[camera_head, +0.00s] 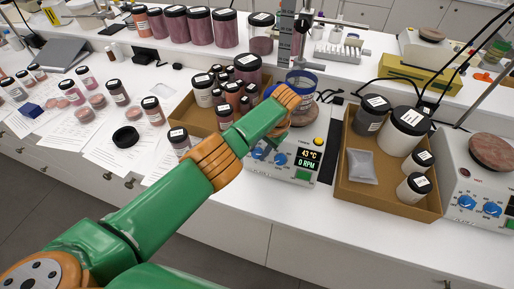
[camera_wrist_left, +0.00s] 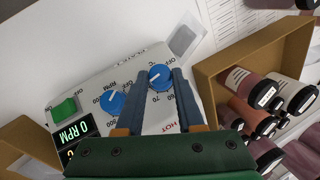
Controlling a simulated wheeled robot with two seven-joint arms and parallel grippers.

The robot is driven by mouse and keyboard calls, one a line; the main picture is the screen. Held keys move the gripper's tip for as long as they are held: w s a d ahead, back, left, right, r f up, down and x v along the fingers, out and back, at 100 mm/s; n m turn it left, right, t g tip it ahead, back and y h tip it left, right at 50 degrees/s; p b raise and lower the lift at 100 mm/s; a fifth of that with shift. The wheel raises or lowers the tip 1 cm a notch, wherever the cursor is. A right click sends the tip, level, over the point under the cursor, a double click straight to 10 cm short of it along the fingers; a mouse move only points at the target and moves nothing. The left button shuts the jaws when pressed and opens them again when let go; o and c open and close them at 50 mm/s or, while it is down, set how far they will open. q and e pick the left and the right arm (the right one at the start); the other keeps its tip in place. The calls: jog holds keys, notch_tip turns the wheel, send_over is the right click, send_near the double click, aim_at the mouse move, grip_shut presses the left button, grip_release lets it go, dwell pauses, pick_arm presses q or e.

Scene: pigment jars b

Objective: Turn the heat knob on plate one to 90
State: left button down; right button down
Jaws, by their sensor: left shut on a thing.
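Hot plate one (camera_head: 297,172) stands at the middle of the bench, its display reading 43 °C and 0 RPM. Its blue heat knob (camera_wrist_left: 160,76), with a white mark and a printed °C scale, sits between the fingertips of my left gripper (camera_wrist_left: 160,80). The gripper is shut on this knob. In the head view my left arm reaches in from the left, and the gripper (camera_head: 268,144) is at the plate's front panel, partly hidden by my arm. The blue RPM knob (camera_wrist_left: 112,102) is beside it, outside the fingers. My right gripper is not in view.
A cardboard box (camera_head: 190,118) of jars stands close left of the plate. Another box (camera_head: 386,200) with jars and a grey packet is to the right. A second hot plate (camera_head: 478,188) is at the right edge. A green switch (camera_wrist_left: 64,108) is on the panel.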

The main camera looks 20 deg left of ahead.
pick_arm(q)
jog(key=m+y, duration=0.1)
jog(key=m+t+y, duration=0.1)
jog(key=m+y+p, duration=0.1)
jog(key=shift+s+d+f, duration=0.25)
jog(key=shift+s+d, duration=0.05)
jog(key=shift+d, duration=0.05)
jog(key=shift+s+d+f+m+t+y+p, duration=0.1)
jog(key=shift+m+t+y+p, duration=0.3)
jog(key=shift+m, duration=0.5)
jog(key=shift+s+f+m+t+y+p, duration=0.15)
jog(key=shift+m+t+y, duration=0.35)
jog(key=shift+m+t, duration=0.3)
jog(key=shift+m, duration=0.3)
jog(key=c, duration=0.5)
grip_release()
jog(key=shift+w, duration=0.2)
jog(key=b+v, duration=0.1)
jog(key=v, duration=0.6)
jog(key=shift+d, duration=0.1)
